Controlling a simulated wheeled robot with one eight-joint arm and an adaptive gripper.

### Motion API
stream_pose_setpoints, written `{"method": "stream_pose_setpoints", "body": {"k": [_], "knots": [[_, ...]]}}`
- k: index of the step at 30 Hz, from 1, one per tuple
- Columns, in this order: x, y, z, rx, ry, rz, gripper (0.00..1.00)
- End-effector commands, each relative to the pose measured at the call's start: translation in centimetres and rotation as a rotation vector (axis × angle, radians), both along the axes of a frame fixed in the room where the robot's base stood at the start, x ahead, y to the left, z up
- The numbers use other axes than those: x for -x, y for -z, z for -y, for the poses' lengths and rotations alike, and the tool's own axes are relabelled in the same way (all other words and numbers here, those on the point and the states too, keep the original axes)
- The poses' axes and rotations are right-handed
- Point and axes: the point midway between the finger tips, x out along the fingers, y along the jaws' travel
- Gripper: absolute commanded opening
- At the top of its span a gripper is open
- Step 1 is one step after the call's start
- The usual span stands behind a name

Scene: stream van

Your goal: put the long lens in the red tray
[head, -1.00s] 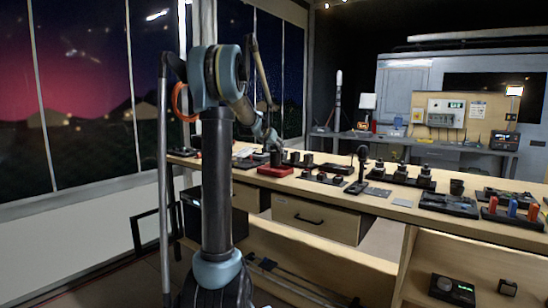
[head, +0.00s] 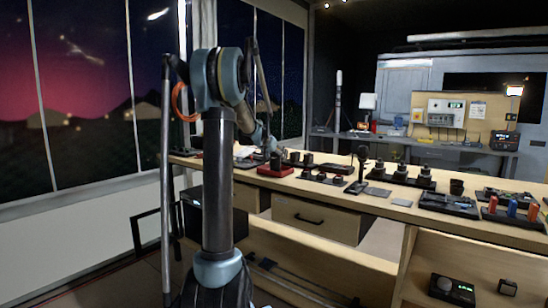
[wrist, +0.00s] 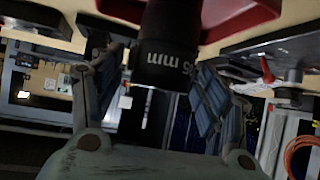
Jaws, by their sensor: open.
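The long lens (wrist: 165,45) is a black cylinder with white "mm" lettering, seen upside down in the wrist view. Its far end meets the red tray (wrist: 235,14). In the head view the lens (head: 276,159) is a small dark upright shape at the red tray (head: 275,171), on the left part of the bench; it appears to stand in it. My gripper (wrist: 158,62) is open, its fingers on either side of the lens with visible gaps. In the head view my gripper (head: 268,143) is small and partly blended with the dark background, just behind and left of the lens.
Other dark lenses and pads (head: 328,178) stand along the wooden bench to the right of the tray. A rack with red and blue cylinders (head: 512,211) is at the far right. Windows (head: 80,95) lie left of my arm.

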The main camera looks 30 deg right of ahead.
Motion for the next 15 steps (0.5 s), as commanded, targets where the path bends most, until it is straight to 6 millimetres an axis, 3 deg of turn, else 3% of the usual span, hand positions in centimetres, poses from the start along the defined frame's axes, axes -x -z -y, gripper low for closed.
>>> {"method": "stream_pose_setpoints", "body": {"k": [7, 15], "knots": [[0.4, -0.6, -0.5, 0.000, -0.001, -0.001, 0.68], [2.1, -2.7, -3.1, 0.000, -0.001, 0.000, 0.68]]}}
